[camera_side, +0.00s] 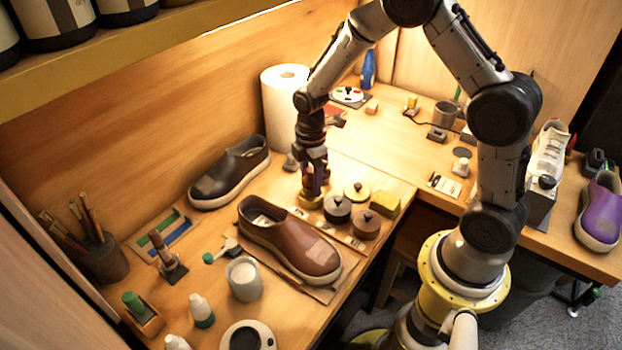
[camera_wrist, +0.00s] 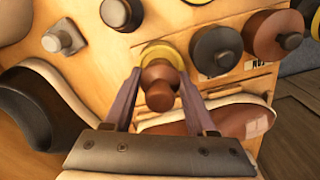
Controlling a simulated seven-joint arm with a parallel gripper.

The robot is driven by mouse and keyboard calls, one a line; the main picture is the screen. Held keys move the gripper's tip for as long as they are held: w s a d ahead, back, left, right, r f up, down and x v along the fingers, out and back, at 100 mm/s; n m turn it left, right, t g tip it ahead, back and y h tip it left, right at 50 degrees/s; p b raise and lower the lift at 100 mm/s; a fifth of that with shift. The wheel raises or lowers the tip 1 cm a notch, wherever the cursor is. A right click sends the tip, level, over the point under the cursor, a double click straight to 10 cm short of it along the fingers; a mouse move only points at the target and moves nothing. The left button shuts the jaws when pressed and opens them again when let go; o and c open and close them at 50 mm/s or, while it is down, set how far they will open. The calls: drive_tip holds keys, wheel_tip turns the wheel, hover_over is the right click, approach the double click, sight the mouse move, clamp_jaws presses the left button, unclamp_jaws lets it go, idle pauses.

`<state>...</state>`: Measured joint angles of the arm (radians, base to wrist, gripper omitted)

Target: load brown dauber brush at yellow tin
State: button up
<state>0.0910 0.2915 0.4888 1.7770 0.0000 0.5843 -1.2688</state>
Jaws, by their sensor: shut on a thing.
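My gripper (camera_side: 313,186) points down over the row of polish tins beside the brown shoe. In the wrist view, my gripper (camera_wrist: 160,92) is shut on the brown dauber brush (camera_wrist: 160,97), whose rounded brown handle sits between the fingers. The yellow tin (camera_wrist: 151,51) is directly beneath the brush, its rim showing around it. In the side view, the yellow tin (camera_side: 308,203) shows below the fingertips. The brush's lower end is hidden, so I cannot tell whether it touches the polish.
A black tin (camera_side: 337,209) and a brown tin (camera_side: 366,225), both with knobs, stand close to the right. A yellow sponge (camera_side: 387,204) lies beyond. The brown shoe (camera_side: 285,240) is in front, a dark shoe (camera_side: 230,170) to the left. A paper roll (camera_side: 284,110) stands behind.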

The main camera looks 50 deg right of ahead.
sight(312, 168)
drive_tip(key=shift+f, duration=0.6)
idle(1.2)
drive_tip(key=shift+r, duration=3.55)
drive_tip(key=shift+d+f, duration=0.2)
drive_tip(key=shift+d, duration=0.1)
drive_tip(key=w+d+m, duration=0.1)
drive_tip(key=m, duration=0.3)
drive_tip(key=w+d+m, duration=0.1)
drive_tip(key=w+m, duration=0.1)
drive_tip(key=m, duration=0.3)
drive_tip(key=w+d+m, duration=0.1)
drive_tip(key=m, duration=0.3)
drive_tip(key=shift+w+m, duration=0.3)
drive_tip(key=shift+w, duration=0.05)
